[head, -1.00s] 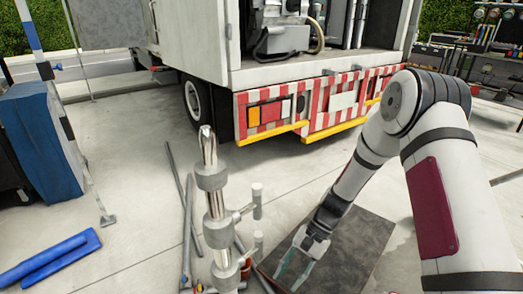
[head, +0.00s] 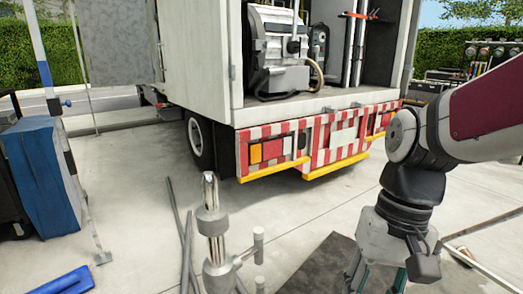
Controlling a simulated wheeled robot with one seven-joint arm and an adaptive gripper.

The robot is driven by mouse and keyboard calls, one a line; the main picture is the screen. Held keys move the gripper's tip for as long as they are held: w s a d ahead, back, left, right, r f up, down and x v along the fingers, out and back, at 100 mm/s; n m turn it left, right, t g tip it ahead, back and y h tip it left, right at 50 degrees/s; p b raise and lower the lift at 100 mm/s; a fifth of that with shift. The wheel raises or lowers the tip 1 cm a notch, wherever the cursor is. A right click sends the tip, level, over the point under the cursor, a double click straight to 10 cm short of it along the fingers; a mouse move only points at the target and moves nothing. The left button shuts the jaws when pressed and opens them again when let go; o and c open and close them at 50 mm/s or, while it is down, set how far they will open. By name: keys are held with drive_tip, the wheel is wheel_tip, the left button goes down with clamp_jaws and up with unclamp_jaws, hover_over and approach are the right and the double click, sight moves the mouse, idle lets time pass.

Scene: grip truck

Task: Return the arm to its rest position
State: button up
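My arm (head: 425,140) reaches in from the right side, its dark red and white link raised and its wrist bent downward. My gripper (head: 381,284) hangs at the bottom edge, right of the middle, in front of the dark mat (head: 322,262). Its two greenish fingers are spread apart, with nothing visible between them. The fingertips are partly cut off by the bottom edge of the picture.
A truck (head: 330,140) with a red-and-white striped rear stands behind, its cargo bay open. A metal post (head: 212,225) stands front centre, beside poles on the floor. A blue case (head: 40,175) is at left.

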drive_tip(key=s+d+r+n+t+h, duration=0.1)
drive_tip(key=s+d, duration=0.1)
drive_tip(key=s, duration=0.4)
drive_tip(key=s+d+r+t+h, duration=0.1)
drive_tip(key=s+d+r, duration=0.1)
drive_tip(key=s, duration=0.5)
wheel_tip(320, 180, up, 24)
drive_tip(key=t+p, duration=0.4)
drive_tip(key=p, duration=1.8)
drive_tip(key=shift+f+n, duration=0.2)
drive_tip(key=shift+n, duration=0.1)
drive_tip(key=shift+w, duration=0.15)
